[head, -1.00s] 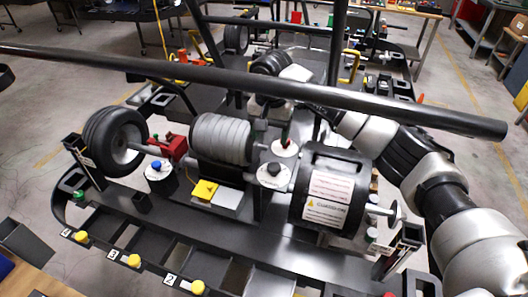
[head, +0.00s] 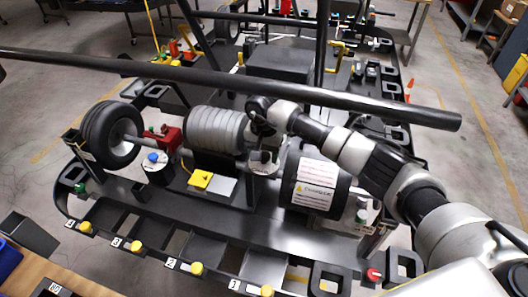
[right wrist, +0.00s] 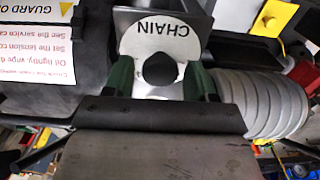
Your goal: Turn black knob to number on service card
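The black knob (right wrist: 160,70) sits on a white round dial (right wrist: 140,38) lettered CHAIN, upside down in the right wrist view. My right gripper (right wrist: 160,82) is open, its two green fingers on either side of the knob with small gaps visible. In the head view the right gripper (head: 263,135) is over the dial (head: 262,163), between the ribbed grey cylinder and the black guard; the knob is mostly hidden there. My left gripper is not in view. I cannot make out a separate service card; the guard's label (head: 316,185) has print too small to read in full.
A long black bar (head: 240,82) crosses above the kart. The black guard (head: 300,165) and the ribbed cylinder (head: 213,128) flank the dial closely. A blue-capped knob (head: 153,158) and a yellow box (head: 201,179) are at left. Numbered bins line the front edge.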

